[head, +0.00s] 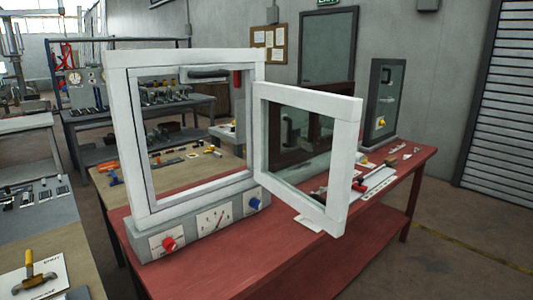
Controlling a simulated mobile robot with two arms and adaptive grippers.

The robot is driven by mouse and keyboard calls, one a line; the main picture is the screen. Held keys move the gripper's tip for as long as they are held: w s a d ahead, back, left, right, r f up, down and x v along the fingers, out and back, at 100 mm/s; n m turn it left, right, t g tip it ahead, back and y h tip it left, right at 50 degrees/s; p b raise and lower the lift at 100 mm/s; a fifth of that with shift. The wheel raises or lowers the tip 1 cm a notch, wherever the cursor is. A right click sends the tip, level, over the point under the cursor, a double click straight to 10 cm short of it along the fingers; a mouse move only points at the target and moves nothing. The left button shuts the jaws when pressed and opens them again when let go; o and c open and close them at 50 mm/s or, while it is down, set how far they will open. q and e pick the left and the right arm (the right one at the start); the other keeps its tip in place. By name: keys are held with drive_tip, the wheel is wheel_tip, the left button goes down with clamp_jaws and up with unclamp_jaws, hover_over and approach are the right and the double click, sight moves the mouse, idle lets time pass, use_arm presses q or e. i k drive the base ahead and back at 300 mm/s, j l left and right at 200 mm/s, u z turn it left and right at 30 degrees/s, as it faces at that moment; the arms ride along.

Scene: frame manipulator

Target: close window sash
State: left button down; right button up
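A white window frame (123,135) stands upright on a grey base (195,226) with a red knob and a blue knob, on a red table. Its white sash (348,165) is swung wide open to the right, joined along the frame's right side. The sash has a glass pane (297,143). A dark handle shape (288,131) shows at the pane, but I cannot tell if it is on the sash or behind it. Neither of my grippers is in the head view.
The red table top (270,262) is clear in front of the base. Papers and small tools (375,183) lie behind the sash. A grey panel box (385,100) stands at the table's far end. Benches with tools (45,200) stand at the left.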

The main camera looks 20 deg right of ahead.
sight(330, 214)
drive_tip(key=i+l+u, duration=0.15)
drive_tip(key=l+u, duration=0.25)
drive_tip(key=l, duration=0.3)
drive_tip(key=l+u, duration=0.35)
drive_tip(key=l, duration=0.3)
drive_tip(key=l+u, duration=0.1)
drive_tip(key=l, duration=1.8)
drive_tip(key=k, duration=0.6)
